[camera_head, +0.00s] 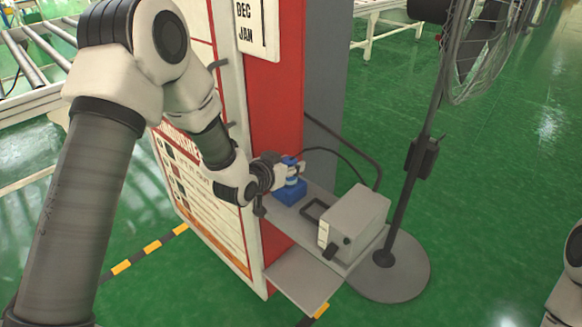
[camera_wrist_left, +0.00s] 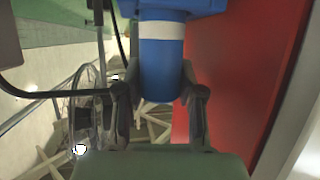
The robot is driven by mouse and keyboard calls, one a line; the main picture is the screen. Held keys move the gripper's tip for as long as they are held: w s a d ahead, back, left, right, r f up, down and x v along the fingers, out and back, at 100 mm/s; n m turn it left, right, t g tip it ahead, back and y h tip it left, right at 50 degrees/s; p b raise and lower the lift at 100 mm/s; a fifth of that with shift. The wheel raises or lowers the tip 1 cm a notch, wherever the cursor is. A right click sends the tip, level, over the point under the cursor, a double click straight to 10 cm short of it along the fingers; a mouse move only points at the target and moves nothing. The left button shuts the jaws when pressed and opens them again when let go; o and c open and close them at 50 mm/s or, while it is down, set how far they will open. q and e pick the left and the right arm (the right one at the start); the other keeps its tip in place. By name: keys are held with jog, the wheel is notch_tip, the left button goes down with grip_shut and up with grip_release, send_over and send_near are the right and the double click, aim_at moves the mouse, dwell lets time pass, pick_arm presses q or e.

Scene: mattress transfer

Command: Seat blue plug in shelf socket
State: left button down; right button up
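The blue plug (camera_wrist_left: 162,65) is a blue cylinder with a white band, and in the left wrist view it stands between my left fingers. In the head view, only a small part of the plug (camera_head: 291,181) shows at the gripper. My left gripper (camera_head: 288,170) is shut on it, with a finger on each side. The blue shelf socket (camera_head: 290,194) is a box on the grey shelf, directly below the plug. In the left wrist view the blue socket body (camera_wrist_left: 180,7) meets the plug's banded end; how deep it sits is hidden. My right gripper is out of view.
The grey shelf (camera_head: 287,217) also holds a grey box-shaped device (camera_head: 356,220) with a black cable. A red panel (camera_head: 275,110) rises behind the socket. A fan stand (camera_head: 405,190) stands to the right. Green floor is open further right.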

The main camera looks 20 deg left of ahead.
pick_arm(q)
jog(key=shift+s+a+r, duration=0.1)
jog(key=shift+s, duration=0.1)
jog(key=c, duration=0.7)
grip_release()
jog(key=shift+r, duration=0.15)
jog(key=v, duration=1.2)
jog(key=s+d+f+n+g, duration=0.1)
jog(key=s+f+g, duration=0.4)
jog(key=f, duration=0.6)
jog(key=s+d+f+g, duration=0.1)
jog(key=s+f+g, duration=0.1)
jog(key=s+f, duration=0.65)
jog(key=s+f+g, duration=0.2)
jog(key=s+f, duration=0.2)
jog(key=s, duration=0.1)
jog(key=s+f+g+y, duration=0.1)
jog(key=s+f+g, duration=0.1)
jog(key=s+f, duration=0.2)
jog(key=s+d+f+n+g, duration=0.1)
jog(key=s+f+g, duration=0.1)
jog(key=s+f, duration=0.3)
jog(key=shift+s+f+y, duration=0.3)
jog(key=shift+f+y, duration=0.1)
jog(key=shift+f, duration=0.05)
